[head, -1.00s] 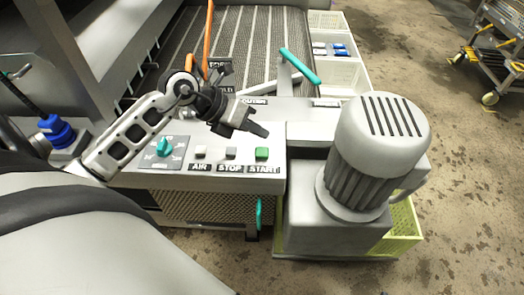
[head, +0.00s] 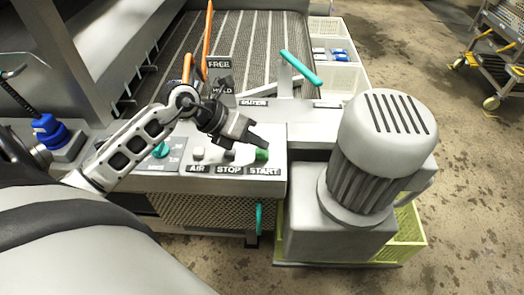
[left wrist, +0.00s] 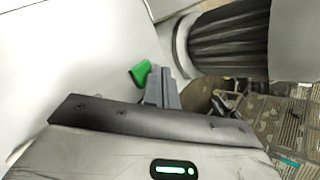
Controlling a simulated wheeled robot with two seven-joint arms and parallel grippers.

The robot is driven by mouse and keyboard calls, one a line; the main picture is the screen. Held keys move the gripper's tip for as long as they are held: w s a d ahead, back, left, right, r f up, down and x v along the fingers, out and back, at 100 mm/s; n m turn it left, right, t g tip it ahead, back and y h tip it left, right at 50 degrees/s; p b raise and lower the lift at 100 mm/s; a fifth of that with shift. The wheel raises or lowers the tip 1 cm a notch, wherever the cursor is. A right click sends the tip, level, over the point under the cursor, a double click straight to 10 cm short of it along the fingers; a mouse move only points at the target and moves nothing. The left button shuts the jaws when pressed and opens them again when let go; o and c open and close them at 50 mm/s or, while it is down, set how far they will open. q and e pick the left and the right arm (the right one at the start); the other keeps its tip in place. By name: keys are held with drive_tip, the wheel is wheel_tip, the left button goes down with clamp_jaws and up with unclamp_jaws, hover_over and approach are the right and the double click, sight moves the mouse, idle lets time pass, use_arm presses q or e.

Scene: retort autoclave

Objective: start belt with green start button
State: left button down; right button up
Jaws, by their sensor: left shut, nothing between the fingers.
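The green start button (head: 262,155) sits at the right end of a grey control panel (head: 180,184), above the label START. My left gripper (head: 264,144) is shut and empty, with its fingertips at the button's upper edge in the head view. In the left wrist view the green button (left wrist: 139,73) shows just left of the shut fingertips (left wrist: 158,76). I cannot tell whether they touch. The stop button (head: 230,155) is partly hidden by the gripper, and the air button (head: 198,154) stands further left. My right gripper is not in view.
A large grey motor (head: 382,150) stands close on the right of the panel. The slatted belt (head: 270,50) runs behind it. A teal-handled lever (head: 300,68) rises behind the panel.

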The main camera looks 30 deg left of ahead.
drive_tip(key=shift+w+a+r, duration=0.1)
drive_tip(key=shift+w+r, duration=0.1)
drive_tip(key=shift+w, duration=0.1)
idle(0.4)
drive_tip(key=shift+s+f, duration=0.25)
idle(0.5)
use_arm(q)
drive_tip(key=shift+f, duration=0.35)
drive_tip(key=shift+f+b, duration=0.1)
drive_tip(key=shift+b, duration=0.2)
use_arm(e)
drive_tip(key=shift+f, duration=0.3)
